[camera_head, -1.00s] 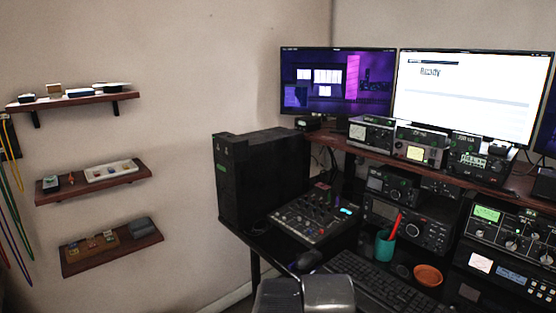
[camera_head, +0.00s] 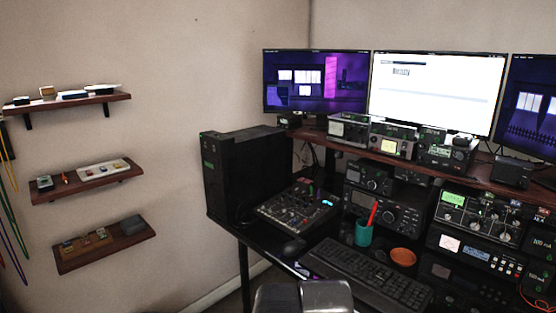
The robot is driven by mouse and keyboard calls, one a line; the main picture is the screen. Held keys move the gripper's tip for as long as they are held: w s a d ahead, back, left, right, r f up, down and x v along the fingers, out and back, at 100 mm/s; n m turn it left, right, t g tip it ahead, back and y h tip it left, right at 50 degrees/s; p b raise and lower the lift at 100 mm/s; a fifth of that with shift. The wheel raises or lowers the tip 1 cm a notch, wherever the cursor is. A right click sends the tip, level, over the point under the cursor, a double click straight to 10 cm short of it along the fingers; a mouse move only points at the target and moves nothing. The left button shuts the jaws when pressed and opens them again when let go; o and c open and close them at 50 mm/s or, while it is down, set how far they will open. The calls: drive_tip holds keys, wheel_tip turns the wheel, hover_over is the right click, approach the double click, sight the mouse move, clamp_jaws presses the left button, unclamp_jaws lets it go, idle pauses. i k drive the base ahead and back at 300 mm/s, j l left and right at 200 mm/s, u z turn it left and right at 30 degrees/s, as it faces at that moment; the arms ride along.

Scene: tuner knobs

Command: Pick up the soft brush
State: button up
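I cannot pick out the soft brush for certain. A slim red handle (camera_head: 372,213) stands tilted in a teal cup (camera_head: 363,234) on the desk, left of an orange round dish (camera_head: 403,256). Its lower end is hidden in the cup, so I cannot tell whether it is a brush. Grey parts of my own arm show at the bottom edge, well in front of the desk. My gripper's fingers are not in view.
The black desk holds a mixer (camera_head: 298,206), a keyboard (camera_head: 366,276), a mouse (camera_head: 293,246) and stacked radios (camera_head: 389,213). A black computer case (camera_head: 245,180) stands at the left. Three wall shelves with small items hang further left. The floor is barely visible.

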sight(374, 207)
drive_tip(key=i+l+u, duration=0.1)
drive_tip(key=i+l, duration=0.2)
drive_tip(key=i, duration=0.2)
drive_tip(key=i+l, duration=0.3)
drive_tip(key=i, duration=0.2)
drive_tip(key=u, duration=0.05)
